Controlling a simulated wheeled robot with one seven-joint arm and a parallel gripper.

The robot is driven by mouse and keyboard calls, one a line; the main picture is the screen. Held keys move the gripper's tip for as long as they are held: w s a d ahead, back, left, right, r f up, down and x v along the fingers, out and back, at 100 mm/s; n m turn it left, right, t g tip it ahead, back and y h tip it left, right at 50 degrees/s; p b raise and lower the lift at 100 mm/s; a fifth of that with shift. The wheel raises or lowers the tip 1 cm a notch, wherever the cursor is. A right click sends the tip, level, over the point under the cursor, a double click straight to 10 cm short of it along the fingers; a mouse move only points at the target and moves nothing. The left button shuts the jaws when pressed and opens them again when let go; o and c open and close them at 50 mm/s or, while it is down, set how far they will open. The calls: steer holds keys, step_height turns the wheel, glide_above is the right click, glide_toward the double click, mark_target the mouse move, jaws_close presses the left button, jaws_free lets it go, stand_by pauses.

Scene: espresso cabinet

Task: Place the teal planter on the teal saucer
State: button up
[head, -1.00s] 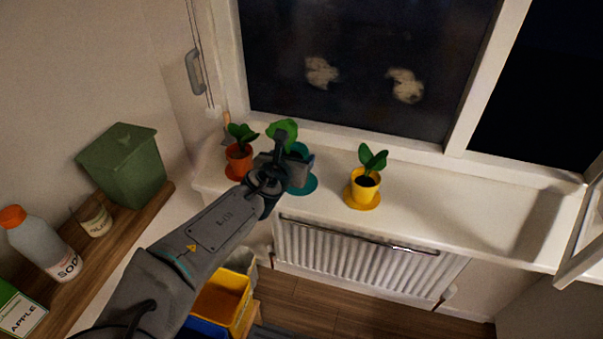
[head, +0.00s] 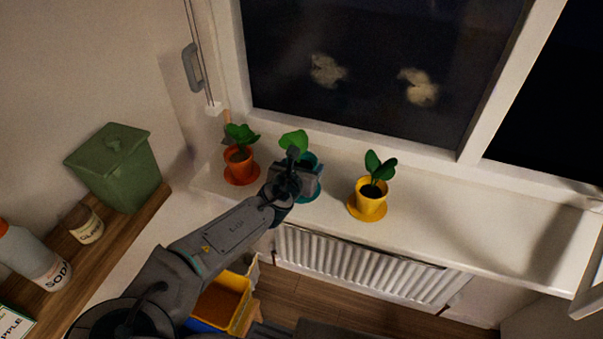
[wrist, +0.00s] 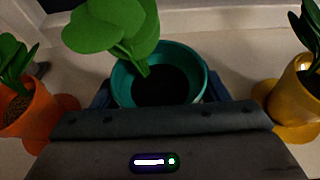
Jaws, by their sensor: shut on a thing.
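The teal planter (head: 313,162) with a green leafy plant (head: 293,140) is on the windowsill side of my gripper, partly hidden behind it in the head view. My gripper (head: 299,173) is shut on the planter. In the wrist view the planter's teal rim (wrist: 190,60) and dark soil show between the blue fingers, and the planter looks upright. The teal saucer (head: 314,193) shows only as a strip beside and below the gripper on the sill. The planter appears over or very near the saucer; I cannot tell whether they touch.
An orange planter (head: 238,159) on an orange saucer stands to the left, and a yellow planter (head: 369,200) on a yellow saucer to the right. The windowsill (head: 480,225) is clear farther right. The window is behind, and a radiator (head: 360,265) is below.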

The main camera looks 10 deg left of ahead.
steer(key=shift+f, duration=1.15)
steer(key=shift+f, duration=0.1)
steer(key=shift+f, duration=0.1)
steer(key=o, duration=1.3)
steer(key=shift+c, duration=0.2)
